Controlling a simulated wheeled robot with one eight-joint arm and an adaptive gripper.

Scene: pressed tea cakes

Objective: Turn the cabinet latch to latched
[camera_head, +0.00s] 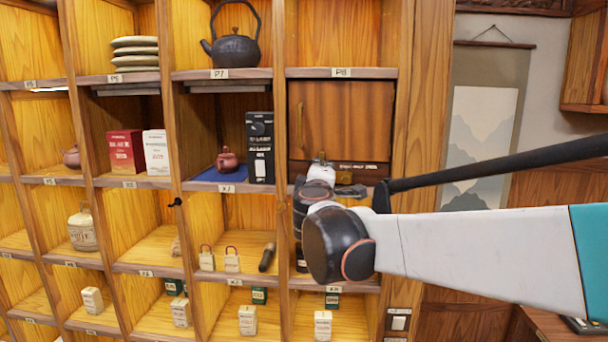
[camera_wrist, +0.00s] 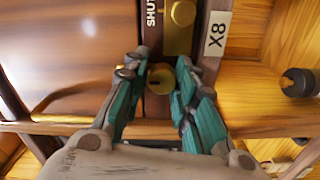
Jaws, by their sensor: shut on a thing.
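The brass latch knob (camera_wrist: 160,80) sits between my gripper's teal fingers in the wrist view, on the dark strip beside the cabinet door. My gripper (camera_wrist: 158,68) is shut on this knob. A brass plate (camera_wrist: 178,36) with a round brass piece lies just above it, beside a "SHUT" marking. The wooden cabinet door (camera_head: 352,115) below the P8 label appears closed in the head view. There, my arm and wrist hide the knob and fingertips, in front of the shelf edge below the door.
An X8 label (camera_wrist: 217,34) is right of the latch in the wrist view. A black box (camera_head: 260,147) and a small teapot (camera_head: 228,160) stand in the compartment left of the door. Compartments below hold several small boxes. A hanging scroll (camera_head: 482,125) is on the right wall.

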